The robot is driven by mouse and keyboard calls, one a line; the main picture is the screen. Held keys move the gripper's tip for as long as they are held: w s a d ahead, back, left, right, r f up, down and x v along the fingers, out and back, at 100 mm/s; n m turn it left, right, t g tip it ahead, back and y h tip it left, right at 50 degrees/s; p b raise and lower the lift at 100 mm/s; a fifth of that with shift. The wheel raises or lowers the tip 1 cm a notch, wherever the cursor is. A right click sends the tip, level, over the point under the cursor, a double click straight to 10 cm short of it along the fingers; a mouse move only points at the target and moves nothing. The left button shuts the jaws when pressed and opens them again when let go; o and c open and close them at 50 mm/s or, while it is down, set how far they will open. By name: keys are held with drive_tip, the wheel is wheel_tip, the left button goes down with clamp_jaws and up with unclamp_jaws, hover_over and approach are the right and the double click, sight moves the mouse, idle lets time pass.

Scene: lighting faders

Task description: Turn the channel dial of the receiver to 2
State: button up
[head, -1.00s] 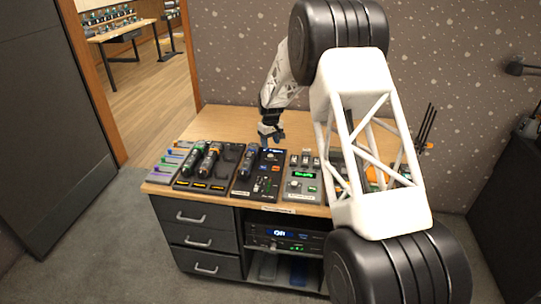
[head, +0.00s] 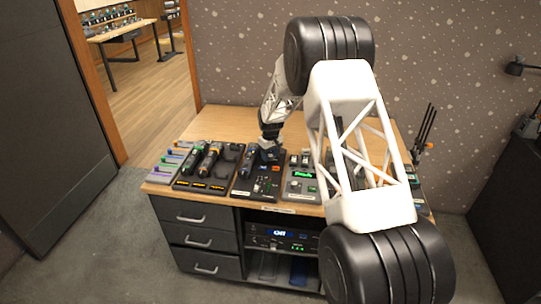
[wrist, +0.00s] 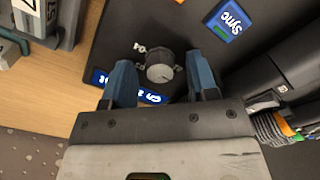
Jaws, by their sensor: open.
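The receiver is a black panel on the desk, seen in the head view (head: 258,190) under my gripper and in the wrist view (wrist: 110,50). Its channel dial (wrist: 159,68) is a small round grey-black knob with small white marks beside it, too small to read surely. A blue "Ch" label (wrist: 150,97) lies by it, partly hidden by a finger. A blue "Sync" label (wrist: 228,20) is farther up. My gripper (wrist: 161,76) is open, its blue fingers on either side of the dial with gaps showing. In the head view my gripper (head: 270,155) hides the dial.
A black microphone (wrist: 285,80) lies close right of my gripper in the wrist view. A charging tray (head: 207,170) with microphones stands left of the receiver. A grey fader box (head: 300,187) stands to its right. The wooden desk behind (head: 225,122) is clear.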

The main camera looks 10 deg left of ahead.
drive_tip(key=c, duration=0.9)
drive_tip(key=shift+m, duration=0.5)
drive_tip(key=m, duration=1)
drive_tip(key=shift+m, duration=0.4)
drive_tip(key=o, duration=0.9)
